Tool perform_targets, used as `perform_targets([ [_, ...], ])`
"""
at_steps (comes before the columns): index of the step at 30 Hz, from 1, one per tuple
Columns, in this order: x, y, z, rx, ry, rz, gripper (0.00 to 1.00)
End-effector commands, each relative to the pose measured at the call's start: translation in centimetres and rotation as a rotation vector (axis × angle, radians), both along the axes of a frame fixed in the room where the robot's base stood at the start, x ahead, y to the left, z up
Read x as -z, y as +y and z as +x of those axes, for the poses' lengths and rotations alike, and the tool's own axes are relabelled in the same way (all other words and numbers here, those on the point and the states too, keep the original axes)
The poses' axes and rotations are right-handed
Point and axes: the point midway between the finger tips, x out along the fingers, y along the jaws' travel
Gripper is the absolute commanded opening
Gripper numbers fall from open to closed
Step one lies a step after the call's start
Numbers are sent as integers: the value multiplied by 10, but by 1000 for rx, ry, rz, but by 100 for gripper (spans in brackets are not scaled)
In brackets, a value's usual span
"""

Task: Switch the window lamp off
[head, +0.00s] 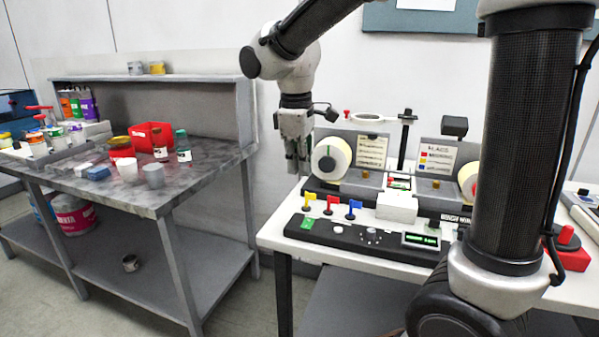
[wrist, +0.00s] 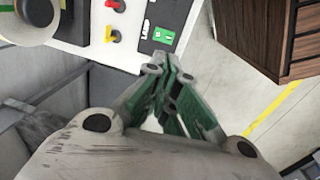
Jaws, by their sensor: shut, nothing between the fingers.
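The label rewinder's black control panel (head: 365,238) runs along the front of a white table. At its left end is a green switch (head: 307,223), which also shows in the wrist view (wrist: 163,36) beside white lettering that seems to read LAMP. Which way the switch is tipped is too small to tell. My gripper (head: 297,172) is shut and empty, above the table's left end, behind and higher than the switch. In the wrist view my closed fingertips (wrist: 172,72) appear just below the green switch in the picture, apart from it. I cannot make out the window lamp itself.
Yellow (head: 309,202), red (head: 332,204) and blue (head: 355,209) levers stand behind the panel. A white label roll (head: 330,158) is close to my gripper's right. A grey workbench (head: 150,195) with pots stands left. A red button (head: 566,236) is far right.

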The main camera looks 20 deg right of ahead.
Motion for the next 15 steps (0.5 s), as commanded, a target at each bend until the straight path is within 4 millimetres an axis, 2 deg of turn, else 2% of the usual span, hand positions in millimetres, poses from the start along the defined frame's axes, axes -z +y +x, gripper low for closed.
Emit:
perform_targets([
  [2,-1,-4,8,3,1,0,0],
  [10,1,-4,7,1,1,0,0],
  [15,18,-5,8,2,4,-2,0],
])
